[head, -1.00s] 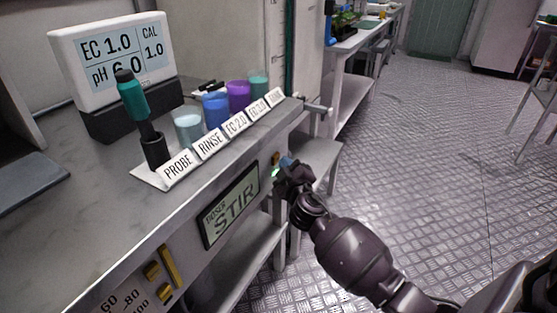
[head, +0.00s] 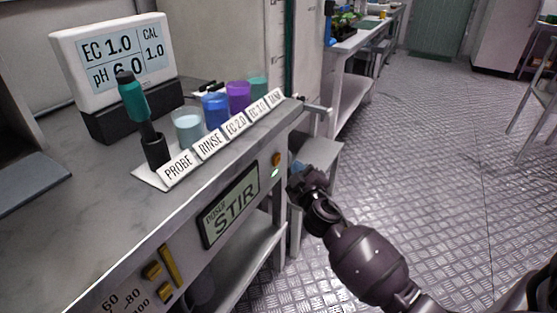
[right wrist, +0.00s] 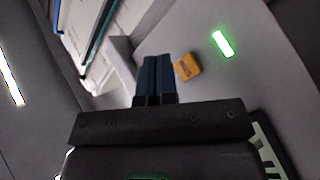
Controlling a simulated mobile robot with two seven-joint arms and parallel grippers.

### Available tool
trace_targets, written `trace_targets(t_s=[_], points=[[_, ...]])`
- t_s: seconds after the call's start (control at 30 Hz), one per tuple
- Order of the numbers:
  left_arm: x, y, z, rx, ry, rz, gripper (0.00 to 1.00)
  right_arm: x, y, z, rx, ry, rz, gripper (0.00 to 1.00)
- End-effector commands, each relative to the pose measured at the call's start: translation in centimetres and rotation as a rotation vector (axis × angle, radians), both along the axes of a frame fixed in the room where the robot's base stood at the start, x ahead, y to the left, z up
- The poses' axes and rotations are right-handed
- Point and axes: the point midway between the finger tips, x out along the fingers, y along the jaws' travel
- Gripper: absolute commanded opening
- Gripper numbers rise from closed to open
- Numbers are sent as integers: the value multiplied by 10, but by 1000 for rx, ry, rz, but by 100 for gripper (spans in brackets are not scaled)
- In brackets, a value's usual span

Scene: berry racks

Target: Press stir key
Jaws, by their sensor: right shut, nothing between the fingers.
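The stir key is a small yellow-orange button (head: 276,159) on the bench's front panel, right of the doser display (head: 231,205) that reads STIR. A small green light (head: 275,174) glows just below the key. In the right wrist view the key (right wrist: 187,67) lies just right of my fingertips, with the lit green bar (right wrist: 222,44) further right. My right gripper (head: 297,167) is shut and empty, its blue fingertips in front of the panel and apart from the key. The right wrist view shows the two fingers (right wrist: 156,77) side by side. My left gripper is out of view.
On the bench top are a probe in a holder (head: 154,150), several cups of coloured liquid, label cards and an EC/pH meter (head: 115,62). More yellow keys (head: 152,271) sit lower left on the panel. The floor (head: 430,170) to the right is open.

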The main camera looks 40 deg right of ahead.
Motion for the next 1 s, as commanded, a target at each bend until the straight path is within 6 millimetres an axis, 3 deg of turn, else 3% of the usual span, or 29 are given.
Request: trace_targets(t_s=[0.4, 1.0], points=[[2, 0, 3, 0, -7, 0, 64, -26, -11, 0, -1, 0, -1, 0], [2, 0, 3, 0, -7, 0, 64, -26, -11, 0, 0, -1, 1, 0]])
